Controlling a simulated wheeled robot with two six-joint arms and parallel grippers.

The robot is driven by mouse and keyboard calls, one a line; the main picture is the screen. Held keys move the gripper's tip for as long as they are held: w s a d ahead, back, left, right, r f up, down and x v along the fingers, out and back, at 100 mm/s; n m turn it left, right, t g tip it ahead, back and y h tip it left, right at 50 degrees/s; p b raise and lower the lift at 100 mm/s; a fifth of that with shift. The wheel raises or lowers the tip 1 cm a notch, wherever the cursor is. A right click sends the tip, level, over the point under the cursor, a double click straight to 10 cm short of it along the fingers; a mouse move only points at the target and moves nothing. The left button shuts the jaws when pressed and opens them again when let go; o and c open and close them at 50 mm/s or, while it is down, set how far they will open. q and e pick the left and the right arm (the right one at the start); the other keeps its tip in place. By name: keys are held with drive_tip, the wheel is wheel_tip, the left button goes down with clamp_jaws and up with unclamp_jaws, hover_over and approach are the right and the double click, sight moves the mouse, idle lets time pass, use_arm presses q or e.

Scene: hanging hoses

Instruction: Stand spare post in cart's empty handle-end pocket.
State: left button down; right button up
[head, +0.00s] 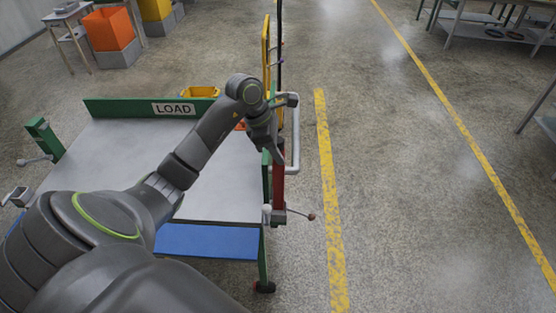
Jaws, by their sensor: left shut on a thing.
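My left gripper (275,147) comes in from the left over the cart (115,160). It is shut around the upper part of an upright red post (279,185) at the cart's right side, next to the grey tube handle (294,145). The post's lower end is by the near right corner, beside a lever with a dark red knob (311,216). I cannot tell whether it is inside a pocket there. My wrist and fingers hide part of the post and the handle. My right gripper is not in view.
A green LOAD board (130,108) edges the cart's far side; a green corner piece (44,138) stands at left. A yellow upright (266,55) and dark pole (279,45) rise behind my wrist.

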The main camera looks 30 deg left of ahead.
sight(279, 171)
use_arm(q)
wheel_tip(279, 171, down, 4)
drive_tip(key=shift+r+p, duration=0.15)
drive_tip(key=shift+p, duration=0.6)
drive_tip(key=shift+f, duration=0.25)
drive_tip(key=c, duration=1.1)
unclamp_jaws()
